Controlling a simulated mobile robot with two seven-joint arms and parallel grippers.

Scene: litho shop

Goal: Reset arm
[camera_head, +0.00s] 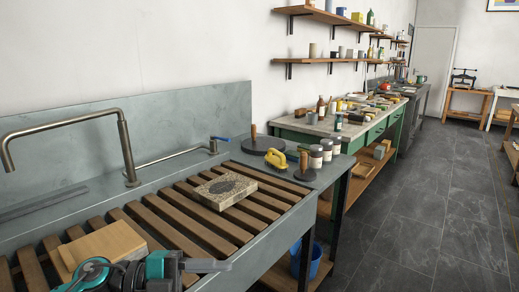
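My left arm, teal, black and grey, comes in at the bottom left over the slatted sink. My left gripper (206,266) seems to be the grey end that points right, above the sink's front edge. Its fingers are too foreshortened to tell open from shut, and nothing is clearly held in it. My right gripper is not in view.
The sink has wooden slats (172,232), a patterned stone slab (226,190), a pale wooden board (103,246) partly behind my arm, and a tall tap (124,150). A yellow-handled tool (275,158) and jars (316,156) stand beyond. The floor (400,235) at right is clear.

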